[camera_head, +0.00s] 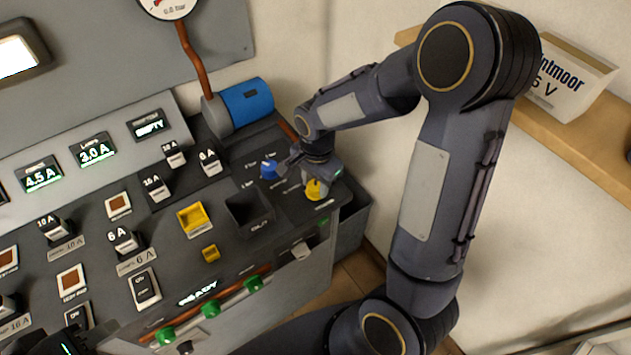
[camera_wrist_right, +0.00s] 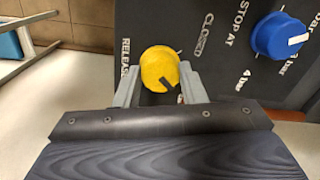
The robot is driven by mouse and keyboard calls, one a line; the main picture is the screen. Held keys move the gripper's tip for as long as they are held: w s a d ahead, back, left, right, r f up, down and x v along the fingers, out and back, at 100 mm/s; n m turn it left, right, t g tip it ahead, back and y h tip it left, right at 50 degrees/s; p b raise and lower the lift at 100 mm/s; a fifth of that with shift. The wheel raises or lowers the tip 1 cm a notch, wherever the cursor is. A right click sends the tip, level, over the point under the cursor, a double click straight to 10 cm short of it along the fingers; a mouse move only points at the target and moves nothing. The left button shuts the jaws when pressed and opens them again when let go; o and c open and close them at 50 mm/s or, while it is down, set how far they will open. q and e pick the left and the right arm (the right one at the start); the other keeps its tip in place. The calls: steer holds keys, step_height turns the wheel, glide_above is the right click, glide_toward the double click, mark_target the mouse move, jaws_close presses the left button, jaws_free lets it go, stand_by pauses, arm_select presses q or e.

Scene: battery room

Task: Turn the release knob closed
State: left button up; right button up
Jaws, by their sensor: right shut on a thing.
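The yellow release knob (camera_wrist_right: 158,66) sits on the dark panel, with the word RELEASE to its left and CLOSED to its upper right in the right wrist view. A dark mark on it points toward the lower right. In the head view the knob (camera_head: 316,191) shows at the panel's right end. My right gripper (camera_wrist_right: 161,78) is shut on the knob, one finger on each side. In the head view it reaches the knob from above (camera_head: 312,180). Part of what looks like my left gripper (camera_head: 72,341) shows at the bottom left; its fingers are unclear.
A blue knob (camera_wrist_right: 278,36) marked STOP AT stands beside the yellow one; it also shows in the head view (camera_head: 270,169). A blue-capped motor (camera_head: 246,102) and a dark square bin (camera_head: 250,212) are close by. Several switches and displays fill the panel's left side.

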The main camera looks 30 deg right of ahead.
steer(key=n, duration=0.3)
steer(key=shift+n+b, duration=0.35)
steer(key=shift+n, duration=0.05)
steer(key=n, duration=0.4)
steer(key=shift+n, duration=0.3)
steer(key=n, duration=0.4)
steer(key=shift+b, duration=0.35)
steer(key=shift+w+r+n, duration=0.1)
steer(key=shift+n, duration=2.2)
steer(key=o, duration=1)
steer(key=shift+g, duration=0.3)
